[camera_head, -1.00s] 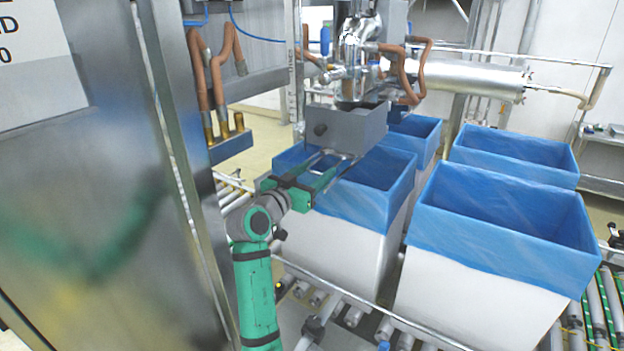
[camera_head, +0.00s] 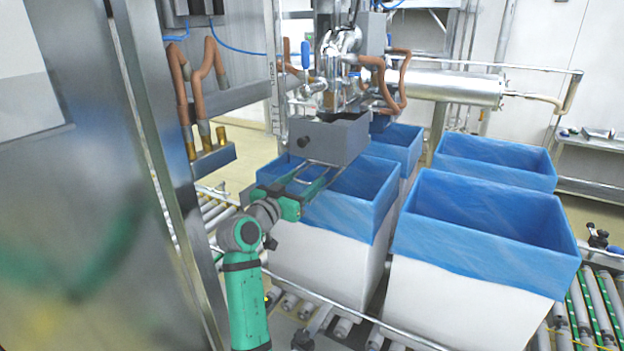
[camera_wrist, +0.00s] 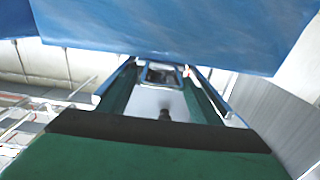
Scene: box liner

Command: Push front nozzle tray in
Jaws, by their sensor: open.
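The front nozzle tray (camera_head: 341,137) is a grey metal box with a black knob (camera_head: 303,142) on its face. It sits under the shiny filling nozzle (camera_head: 338,55), above the front left blue-lined box. My gripper (camera_head: 317,168) is open, its two long fingers reaching just below the tray's front face, over the box opening. In the wrist view my fingers (camera_wrist: 162,78) are spread with nothing gripped. A dark knob (camera_wrist: 165,115) on a pale surface shows between them. I cannot tell whether the fingers touch the tray.
The front left box (camera_head: 385,195) with its blue liner is below my gripper. Other lined boxes (camera_head: 490,228) stand to the right and behind. A steel cabinet (camera_head: 80,190) is close on the left. Copper hoses (camera_head: 400,80) hang beside the nozzle. Roller conveyors (camera_head: 600,300) run beneath.

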